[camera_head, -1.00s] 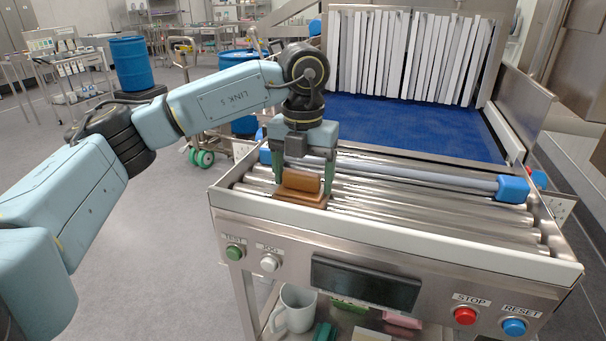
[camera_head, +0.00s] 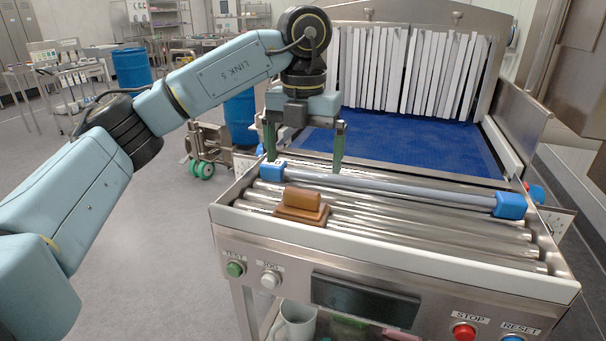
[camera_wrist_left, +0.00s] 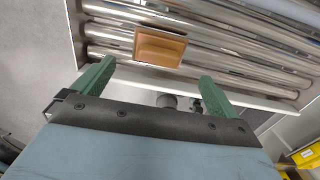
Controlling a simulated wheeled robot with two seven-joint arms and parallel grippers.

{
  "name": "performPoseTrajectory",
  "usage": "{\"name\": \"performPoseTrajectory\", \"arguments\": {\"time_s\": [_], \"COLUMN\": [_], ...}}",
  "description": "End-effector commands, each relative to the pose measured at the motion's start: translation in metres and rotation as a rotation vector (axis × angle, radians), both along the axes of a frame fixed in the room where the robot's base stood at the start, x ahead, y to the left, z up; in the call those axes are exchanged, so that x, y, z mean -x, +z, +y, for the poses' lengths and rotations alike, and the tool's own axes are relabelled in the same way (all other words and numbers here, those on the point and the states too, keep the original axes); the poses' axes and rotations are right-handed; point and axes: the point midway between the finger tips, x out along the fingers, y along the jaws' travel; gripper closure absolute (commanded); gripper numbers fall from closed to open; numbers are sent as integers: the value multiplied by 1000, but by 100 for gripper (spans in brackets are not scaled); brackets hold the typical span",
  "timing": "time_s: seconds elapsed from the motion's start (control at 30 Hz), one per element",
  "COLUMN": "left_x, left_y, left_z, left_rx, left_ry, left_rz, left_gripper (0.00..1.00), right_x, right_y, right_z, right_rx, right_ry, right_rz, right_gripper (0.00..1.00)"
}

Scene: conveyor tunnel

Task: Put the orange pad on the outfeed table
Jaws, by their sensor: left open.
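The orange pad (camera_head: 302,204) is an orange-brown block with a raised grip on a wider base. It lies flat on the rollers of the outfeed table (camera_head: 420,226), near the front left rim. My left gripper (camera_head: 304,160) is open and empty, behind and above the pad, its two green fingers pointing down and apart from it. In the left wrist view the pad (camera_wrist_left: 160,47) lies on the rollers beyond the open fingertips (camera_wrist_left: 156,70), clear of both. My right gripper is not in view.
A grey bar (camera_head: 400,189) with blue end blocks spans the rollers behind the pad. Farther back are the blue belt (camera_head: 410,143) and white strip curtain (camera_head: 430,75). The front panel carries buttons and a dark display (camera_head: 365,297). Rollers right of the pad are clear.

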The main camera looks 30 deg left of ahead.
Motion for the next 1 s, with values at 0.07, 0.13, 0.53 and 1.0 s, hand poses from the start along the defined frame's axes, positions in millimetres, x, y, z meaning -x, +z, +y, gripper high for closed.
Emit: {"name": "performPoseTrajectory", "arguments": {"time_s": [0.07,0.13,0.53,1.0], "left_x": [0,0,0,0], "left_y": [18,28,38,38], "left_z": [0,0,0,0], "left_rx": [1,-1,0,0], "left_ry": [0,0,0,0], "left_rz": [-2,-3,1,1], "left_gripper": [2,2,2,2], "right_x": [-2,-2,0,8], "right_y": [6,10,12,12], "right_z": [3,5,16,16], "right_rx": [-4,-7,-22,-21], "right_ry": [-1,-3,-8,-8], "right_rz": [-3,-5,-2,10], "right_gripper": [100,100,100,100]}}
